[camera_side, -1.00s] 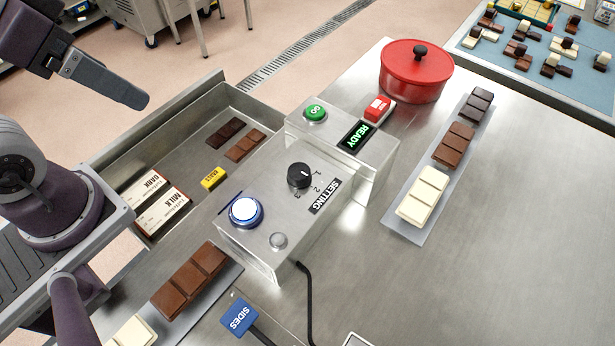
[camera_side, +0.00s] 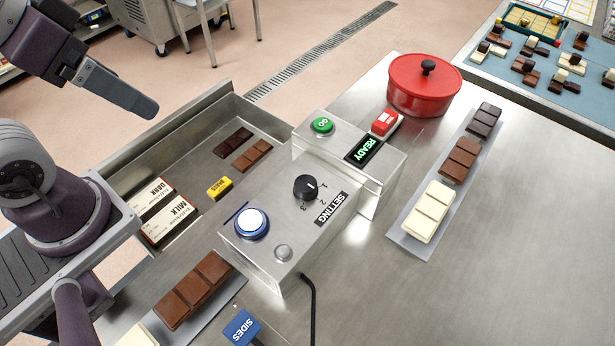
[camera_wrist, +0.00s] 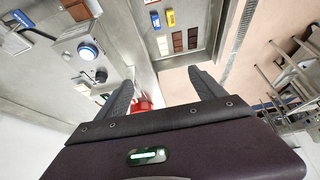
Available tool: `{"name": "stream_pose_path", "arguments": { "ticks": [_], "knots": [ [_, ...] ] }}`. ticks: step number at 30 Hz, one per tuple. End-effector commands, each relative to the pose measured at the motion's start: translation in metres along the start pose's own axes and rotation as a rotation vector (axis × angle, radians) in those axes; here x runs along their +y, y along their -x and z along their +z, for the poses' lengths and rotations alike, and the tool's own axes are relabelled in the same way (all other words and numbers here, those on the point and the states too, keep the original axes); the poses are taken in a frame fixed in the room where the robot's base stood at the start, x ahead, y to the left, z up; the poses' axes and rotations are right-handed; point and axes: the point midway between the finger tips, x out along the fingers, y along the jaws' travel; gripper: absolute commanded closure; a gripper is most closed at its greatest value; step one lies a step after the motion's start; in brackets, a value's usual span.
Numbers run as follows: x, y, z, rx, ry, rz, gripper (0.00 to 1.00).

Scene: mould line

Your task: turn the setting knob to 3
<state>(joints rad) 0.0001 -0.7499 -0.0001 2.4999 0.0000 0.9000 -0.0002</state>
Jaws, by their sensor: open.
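The black setting knob (camera_side: 307,187) is on top of a metal box with a SETTING label (camera_side: 331,208) and the numbers 1, 2 and 3 beside it. Its pale pointer mark appears turned toward the 1. In the wrist view the knob (camera_wrist: 101,75) is a small dark disc beside the lit blue button. My gripper (camera_wrist: 161,78) is open and empty, with its two fingers spread apart. In the side view my gripper (camera_side: 150,108) is up at the upper left, well away from the knob and touching nothing; only one finger shows clearly.
On the box are a lit blue-white button (camera_side: 252,223) and a small metal button (camera_side: 283,253). Behind stand a green GO button (camera_side: 322,125), a READY display (camera_side: 363,150) and a red switch (camera_side: 385,122). A red pot (camera_side: 424,85), chocolate bars and a metal tray (camera_side: 150,140) surround it.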

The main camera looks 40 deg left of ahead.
Motion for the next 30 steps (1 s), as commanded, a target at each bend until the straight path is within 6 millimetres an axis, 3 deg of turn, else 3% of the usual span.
{"name": "stream_pose_path", "arguments": {
  "ticks": [1, 3, 5, 9, 11, 15, 18, 21, 30],
  "knots": [
    [0.001, 0.0, -0.002, -0.005, -0.002, -0.002, 0.33],
    [0.005, -0.002, -0.011, -0.039, -0.02, -0.012, 0.47],
    [0.015, -0.007, -0.026, -0.095, -0.048, -0.026, 0.47],
    [0.071, -0.039, -0.068, -0.251, -0.14, -0.046, 0.47],
    [0.102, -0.057, -0.076, -0.311, -0.172, -0.042, 0.47],
    [0.166, -0.095, -0.077, -0.421, -0.209, -0.017, 0.47],
    [0.193, -0.11, -0.071, -0.467, -0.21, -0.005, 0.47],
    [0.203, -0.118, -0.067, -0.486, -0.207, -0.001, 0.47],
    [0.2, -0.166, -0.042, -0.488, -0.206, -0.003, 0.47]
  ]
}}
